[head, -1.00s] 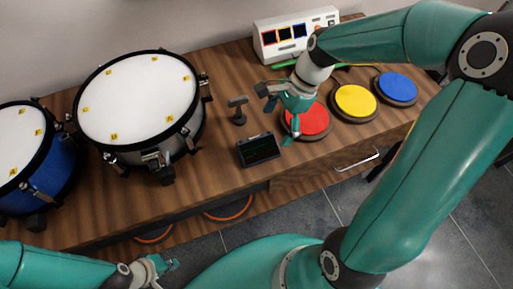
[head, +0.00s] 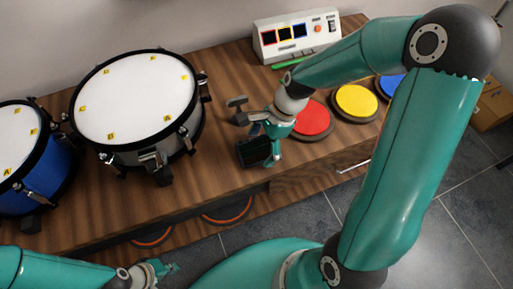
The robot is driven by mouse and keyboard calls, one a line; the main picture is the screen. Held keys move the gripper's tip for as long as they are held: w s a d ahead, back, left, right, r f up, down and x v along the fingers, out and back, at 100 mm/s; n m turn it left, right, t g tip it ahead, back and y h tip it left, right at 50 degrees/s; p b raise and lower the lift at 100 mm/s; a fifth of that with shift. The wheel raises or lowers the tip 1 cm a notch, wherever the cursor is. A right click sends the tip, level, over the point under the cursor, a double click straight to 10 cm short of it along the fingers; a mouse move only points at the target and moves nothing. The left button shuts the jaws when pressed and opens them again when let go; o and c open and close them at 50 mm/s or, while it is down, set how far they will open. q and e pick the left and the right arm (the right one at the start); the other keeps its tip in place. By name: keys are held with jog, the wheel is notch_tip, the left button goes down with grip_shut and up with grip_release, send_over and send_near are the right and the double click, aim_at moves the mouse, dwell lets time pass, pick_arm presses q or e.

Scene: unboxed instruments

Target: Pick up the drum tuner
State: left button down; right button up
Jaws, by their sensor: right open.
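Two small dark items stand on the wooden top right of the grey drum. One is a black T-shaped piece (head: 238,112) on a small foot. The other is a flat black device with a dark screen (head: 250,152). I cannot tell for sure which is the drum tuner. My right gripper (head: 263,139) is open, its fingers over the screen device's right side and hiding part of it. The T-shaped piece is just left of its upper finger. Contact cannot be made out. My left gripper (head: 165,268) is at the bottom, off the cabinet's front; its jaws are too small to judge.
A grey drum (head: 135,100) and a blue drum (head: 45,175) stand on the left. Red (head: 312,120), yellow (head: 355,101) and blue (head: 389,86) pads lie on the right. A white control box (head: 297,36) stands at the back, a green stick (head: 293,63) before it.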

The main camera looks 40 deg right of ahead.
jog(key=c, duration=1.3)
jog(key=shift+r, duration=0.1)
